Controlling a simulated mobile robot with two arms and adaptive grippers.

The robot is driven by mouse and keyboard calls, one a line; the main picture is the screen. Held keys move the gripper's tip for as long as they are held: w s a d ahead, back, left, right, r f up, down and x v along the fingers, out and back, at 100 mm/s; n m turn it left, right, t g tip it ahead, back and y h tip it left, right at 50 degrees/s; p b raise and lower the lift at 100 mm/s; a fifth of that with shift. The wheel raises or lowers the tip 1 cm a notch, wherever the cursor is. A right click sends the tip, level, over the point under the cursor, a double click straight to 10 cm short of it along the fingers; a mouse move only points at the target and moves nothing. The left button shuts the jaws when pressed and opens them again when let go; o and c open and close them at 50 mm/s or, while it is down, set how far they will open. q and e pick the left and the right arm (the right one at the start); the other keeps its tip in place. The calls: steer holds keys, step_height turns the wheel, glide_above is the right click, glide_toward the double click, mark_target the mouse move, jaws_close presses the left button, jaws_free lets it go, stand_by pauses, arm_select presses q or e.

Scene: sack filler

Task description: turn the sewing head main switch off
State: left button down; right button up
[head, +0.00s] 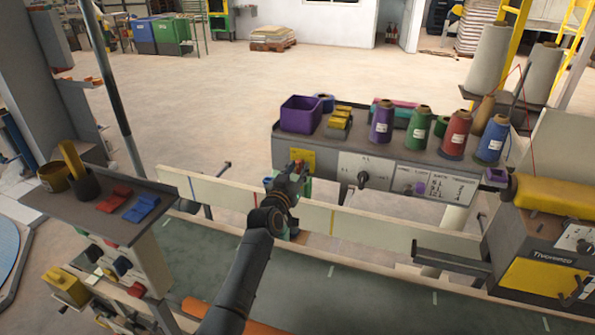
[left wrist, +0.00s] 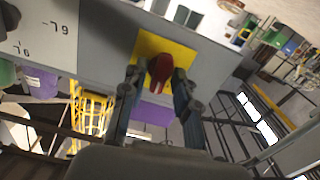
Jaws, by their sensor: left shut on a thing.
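A red switch knob (left wrist: 160,68) sits on a yellow plate (left wrist: 180,52) on the grey machine front. In the head view the yellow plate (head: 308,156) is at the left end of the machine's front panel, with my gripper covering most of the knob. My left gripper (head: 297,170) reaches up to it over the cream rail. In the left wrist view the two fingers (left wrist: 159,76) stand on either side of the red knob, shut on it. The knob's exact angle is hard to tell. My right gripper is in neither view.
A black dial (head: 363,180) on a white plate is just right of the yellow plate. The cream rail (head: 355,225) runs below. Thread cones and a purple bin (head: 301,115) stand on the machine top. A switch stand (head: 150,215) is at left.

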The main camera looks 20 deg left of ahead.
arm_select(q)
steer(key=n, duration=0.3)
steer(key=shift+f+n, duration=0.1)
steer(key=shift+n, duration=0.2)
steer(key=n, duration=0.4)
steer(key=shift+n, duration=0.3)
steer(key=c, duration=1.3)
jaws_free()
steer(key=s, duration=1.2)
steer(key=shift+a, duration=0.2)
